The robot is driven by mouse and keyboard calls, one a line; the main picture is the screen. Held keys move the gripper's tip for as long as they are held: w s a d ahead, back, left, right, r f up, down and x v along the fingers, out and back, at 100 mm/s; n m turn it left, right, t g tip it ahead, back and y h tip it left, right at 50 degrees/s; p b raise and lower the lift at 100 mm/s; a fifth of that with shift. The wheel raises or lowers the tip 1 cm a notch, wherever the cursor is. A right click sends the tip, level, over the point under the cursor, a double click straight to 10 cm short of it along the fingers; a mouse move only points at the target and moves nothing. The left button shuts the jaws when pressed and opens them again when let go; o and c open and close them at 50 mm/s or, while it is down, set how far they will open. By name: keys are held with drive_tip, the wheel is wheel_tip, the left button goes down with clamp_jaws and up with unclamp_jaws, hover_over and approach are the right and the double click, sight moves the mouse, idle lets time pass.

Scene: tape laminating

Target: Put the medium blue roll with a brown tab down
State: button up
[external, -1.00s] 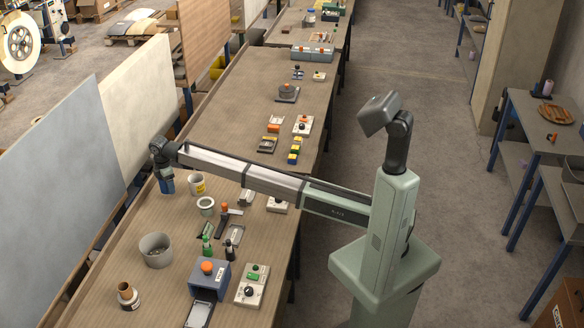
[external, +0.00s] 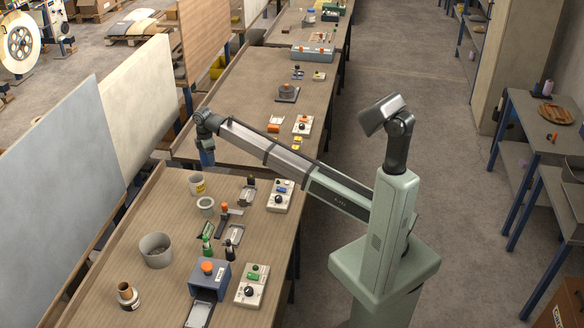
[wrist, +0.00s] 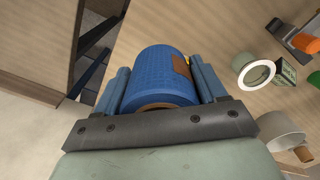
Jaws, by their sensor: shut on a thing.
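The blue roll (wrist: 158,72) fills the middle of the wrist view, with a brown tab (wrist: 181,66) on its right side and a brown core edge at its near end. My gripper (wrist: 164,92) is shut on it, with one blue-grey finger on each side. In the external view my gripper (external: 207,150) holds the roll in the air near the far end of the near bench (external: 180,215), by the gap between the benches. The roll shows there only as a small blue shape (external: 207,158); its tab cannot be made out.
Control boxes line the right side. The bench's left strip is clear.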

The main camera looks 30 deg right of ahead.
drive_tip(key=n, duration=0.2)
hover_over(233, 190)
drive_tip(key=f, duration=0.2)
drive_tip(key=shift+n, duration=0.6)
drive_tip(key=shift+w+f, duration=0.1)
drive_tip(key=shift+f, duration=4.7)
drive_tip(key=shift+f, duration=0.1)
drive_tip(key=o, duration=1)
drive_tip(key=shift+c, duration=0.2)
drive_tip(key=shift+o, duration=0.5)
drive_tip(key=shift+f, duration=0.1)
wheel_tip(233, 190, up, 12)
drive_tip(key=shift+r, duration=0.25)
